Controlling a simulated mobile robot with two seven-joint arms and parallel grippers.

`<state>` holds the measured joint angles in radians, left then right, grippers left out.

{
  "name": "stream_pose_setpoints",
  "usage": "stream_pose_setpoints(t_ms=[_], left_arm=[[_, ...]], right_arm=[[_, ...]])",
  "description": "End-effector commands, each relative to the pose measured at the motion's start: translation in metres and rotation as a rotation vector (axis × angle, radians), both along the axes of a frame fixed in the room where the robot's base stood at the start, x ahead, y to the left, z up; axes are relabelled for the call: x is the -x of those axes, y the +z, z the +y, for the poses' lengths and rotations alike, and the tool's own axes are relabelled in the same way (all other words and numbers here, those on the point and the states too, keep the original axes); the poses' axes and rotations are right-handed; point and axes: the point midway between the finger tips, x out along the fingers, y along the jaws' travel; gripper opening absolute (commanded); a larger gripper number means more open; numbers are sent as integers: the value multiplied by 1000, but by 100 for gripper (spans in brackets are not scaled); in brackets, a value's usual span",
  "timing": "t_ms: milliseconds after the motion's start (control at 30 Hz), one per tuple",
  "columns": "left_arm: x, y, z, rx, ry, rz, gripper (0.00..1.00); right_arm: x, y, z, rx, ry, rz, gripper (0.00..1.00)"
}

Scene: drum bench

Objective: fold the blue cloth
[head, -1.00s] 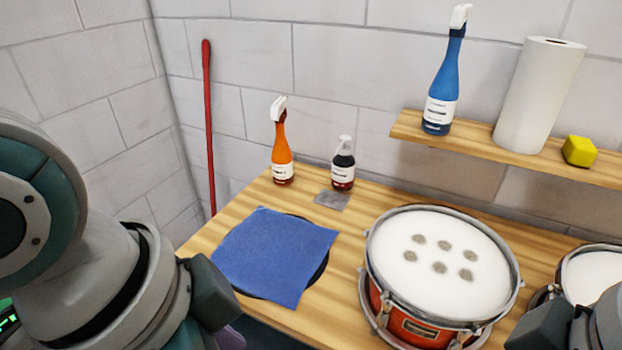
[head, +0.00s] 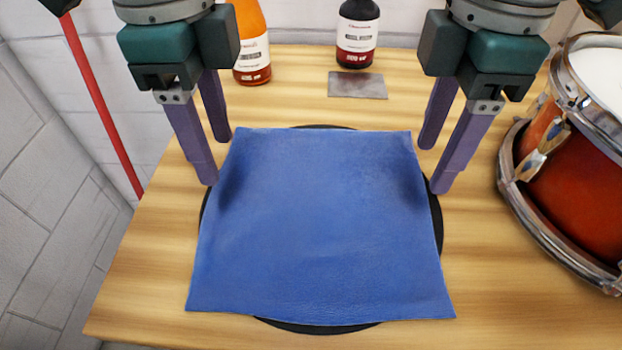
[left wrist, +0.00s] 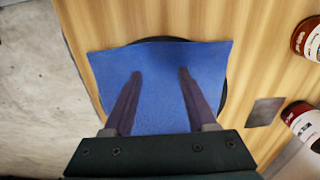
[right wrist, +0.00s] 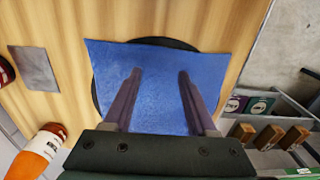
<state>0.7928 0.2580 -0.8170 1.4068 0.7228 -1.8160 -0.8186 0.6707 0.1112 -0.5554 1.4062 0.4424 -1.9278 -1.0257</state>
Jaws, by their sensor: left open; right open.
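The blue cloth (head: 318,230) lies flat and spread out on a round black pad (head: 442,225), whose edge shows around it. In the head view my left gripper (head: 217,160) is open by the cloth's far left corner. My right gripper (head: 432,165) is open by the far right corner. Both are empty, with fingers pointing down. The cloth shows below the open fingers in the left wrist view (left wrist: 160,90) and in the right wrist view (right wrist: 155,85). I cannot tell how high the fingertips are above it.
An orange bottle (head: 252,45), a dark bottle (head: 357,35) and a grey square sheet (head: 357,85) are behind the cloth. A red drum (head: 575,180) stands at the right. A red pole (head: 100,105) leans at the left. The wooden bench (head: 150,270) is bare around the pad.

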Motion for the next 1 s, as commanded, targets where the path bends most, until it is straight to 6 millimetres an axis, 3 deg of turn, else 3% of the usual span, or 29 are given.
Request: stream_pose_setpoints(t_ms=[200,400,867,1000], left_arm=[[2,-37,0,0,0,4,57],[1,-58,0,0,1,1,57],[1,-66,0,1,0,0,57],[1,-65,0,1,1,-1,51]], right_arm=[[1,-36,0,1,-2,3,57],[1,-58,0,-1,-1,1,57],[0,-66,0,-1,-1,-1,57],[0,-65,0,-1,-1,-1,51]])
